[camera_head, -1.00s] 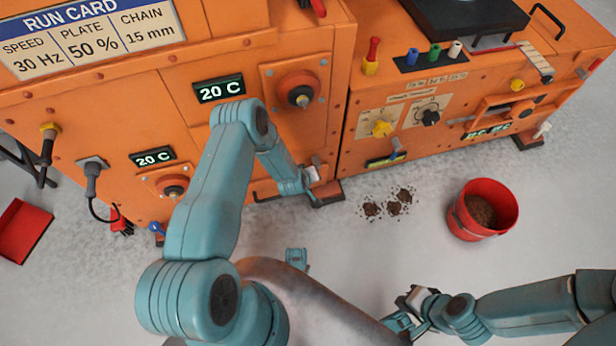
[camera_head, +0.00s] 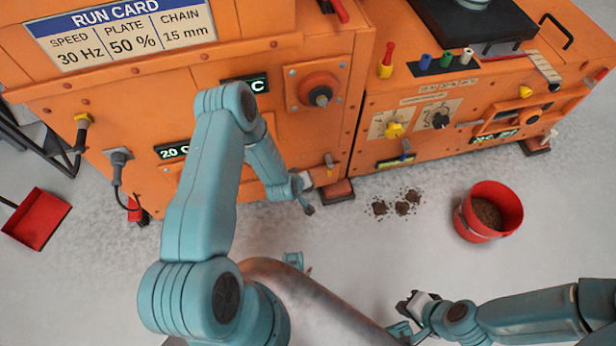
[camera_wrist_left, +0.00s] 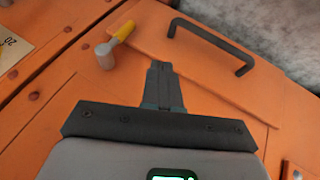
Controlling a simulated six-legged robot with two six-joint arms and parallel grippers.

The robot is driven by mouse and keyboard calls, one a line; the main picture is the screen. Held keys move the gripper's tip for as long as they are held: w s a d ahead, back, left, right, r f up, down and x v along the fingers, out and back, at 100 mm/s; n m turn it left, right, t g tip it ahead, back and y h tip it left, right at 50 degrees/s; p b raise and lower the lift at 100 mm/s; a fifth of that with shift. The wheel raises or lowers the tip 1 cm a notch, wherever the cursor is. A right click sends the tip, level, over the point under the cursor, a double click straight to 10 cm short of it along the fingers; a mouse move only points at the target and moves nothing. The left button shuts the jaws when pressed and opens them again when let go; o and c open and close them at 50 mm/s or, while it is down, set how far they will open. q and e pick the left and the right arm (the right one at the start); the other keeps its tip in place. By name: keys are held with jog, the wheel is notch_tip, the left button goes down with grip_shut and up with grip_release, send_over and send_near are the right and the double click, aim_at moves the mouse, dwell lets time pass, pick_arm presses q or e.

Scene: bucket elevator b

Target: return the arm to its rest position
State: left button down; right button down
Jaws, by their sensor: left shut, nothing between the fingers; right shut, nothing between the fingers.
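My left arm is bent up and over in the head view, in front of the orange machine (camera_head: 110,95). Its gripper (camera_head: 308,208) points down near the machine's lower edge, and the fingertips look small there. In the left wrist view the left gripper (camera_wrist_left: 163,85) has its fingers together and empty, in front of an orange panel (camera_wrist_left: 200,85). My right gripper (camera_head: 402,329) is low in the head view, over the floor, partly hidden by my body. It is shut and holds nothing.
A yellow-handled latch (camera_wrist_left: 120,35) and a black handle (camera_wrist_left: 225,45) are beyond the left fingers. A red bucket (camera_head: 466,220) holding brown grain stands right of spilled piles (camera_head: 401,208). A red dustpan (camera_head: 38,220) lies at left. Floor between bucket and right arm is clear.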

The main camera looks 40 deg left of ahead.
pick_arm(q)
jog(key=d+r+m+h, duration=0.2)
jog(key=d+r+m, duration=0.2)
jog(key=d+r, duration=0.55)
jog(key=s+d+r+m+g+h, duration=0.1)
jog(key=s+d+m+g, duration=0.15)
jog(key=s+d, duration=0.4)
jog(key=s+d+m+g+h, duration=0.2)
jog(key=s+d+g, duration=0.1)
jog(key=s, duration=0.7)
notch_tip(320, 180, up, 25)
jog(key=s+g+p, duration=0.1)
jog(key=p, duration=2.4)
jog(key=shift+a+m, duration=0.1)
jog(key=shift+m, duration=0.15)
